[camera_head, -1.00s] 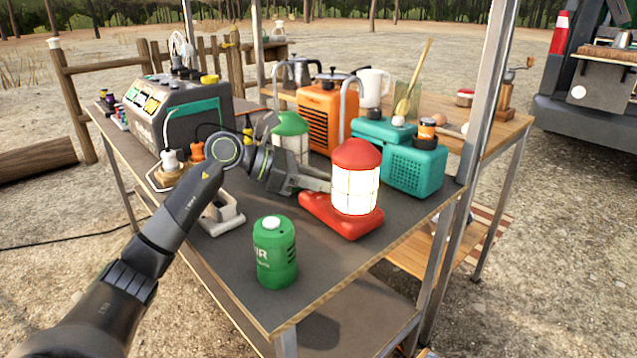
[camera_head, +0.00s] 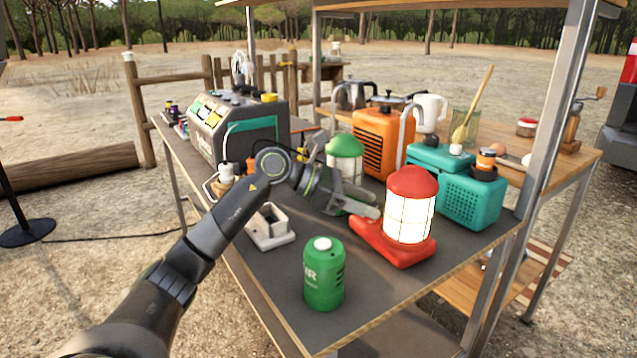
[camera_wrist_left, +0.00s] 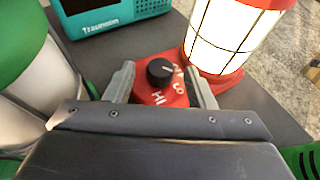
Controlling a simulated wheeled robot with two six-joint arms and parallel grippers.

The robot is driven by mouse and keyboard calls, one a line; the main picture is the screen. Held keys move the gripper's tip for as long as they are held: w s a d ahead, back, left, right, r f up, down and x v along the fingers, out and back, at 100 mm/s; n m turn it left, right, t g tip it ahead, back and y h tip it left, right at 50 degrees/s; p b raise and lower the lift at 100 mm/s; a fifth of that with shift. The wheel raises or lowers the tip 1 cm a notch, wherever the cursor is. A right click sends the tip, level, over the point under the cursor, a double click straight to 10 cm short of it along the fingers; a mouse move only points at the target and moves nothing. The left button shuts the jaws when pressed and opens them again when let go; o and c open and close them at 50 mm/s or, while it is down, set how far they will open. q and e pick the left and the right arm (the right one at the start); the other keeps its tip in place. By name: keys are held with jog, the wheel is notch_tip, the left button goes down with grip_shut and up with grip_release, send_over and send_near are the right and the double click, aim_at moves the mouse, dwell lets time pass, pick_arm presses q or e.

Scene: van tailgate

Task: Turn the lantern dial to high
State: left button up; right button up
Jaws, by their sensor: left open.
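The lit lantern (camera_head: 410,212) has a red cap and a red base and stands upright on the grey table. In the left wrist view the lantern (camera_wrist_left: 234,38) is at upper right. Its black dial (camera_wrist_left: 160,72) sits on a red base extension (camera_wrist_left: 150,93) with white markings; "HI" is on the near side and the others are partly hidden. My left gripper (camera_head: 372,205) is open beside the lantern, over the base extension. In the wrist view the fingers of the left gripper (camera_wrist_left: 162,82) are on either side of the dial, with gaps. My right gripper is out of view.
A green canister (camera_head: 323,275) stands in front, near the table edge. A green-capped lantern (camera_head: 345,158) is just behind my left gripper. A teal radio (camera_head: 473,200) and an orange heater (camera_head: 383,142) stand behind. A whitish holder (camera_head: 270,230) lies left.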

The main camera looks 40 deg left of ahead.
pick_arm(q)
jog(key=v, duration=0.7)
jog(key=shift+s+a+r+p, duration=0.1)
jog(key=shift+a+p, duration=0.05)
jog(key=shift+p, duration=0.2)
jog(key=v, duration=0.8)
jog(key=shift+s, duration=0.15)
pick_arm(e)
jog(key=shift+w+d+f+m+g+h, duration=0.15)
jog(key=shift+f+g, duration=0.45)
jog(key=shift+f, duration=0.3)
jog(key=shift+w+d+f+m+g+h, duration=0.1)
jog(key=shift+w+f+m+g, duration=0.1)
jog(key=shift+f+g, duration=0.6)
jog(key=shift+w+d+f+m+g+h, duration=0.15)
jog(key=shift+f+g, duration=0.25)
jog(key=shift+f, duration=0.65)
pick_arm(q)
jog(key=shift+a+r, duration=0.15)
jog(key=shift+a, duration=0.05)
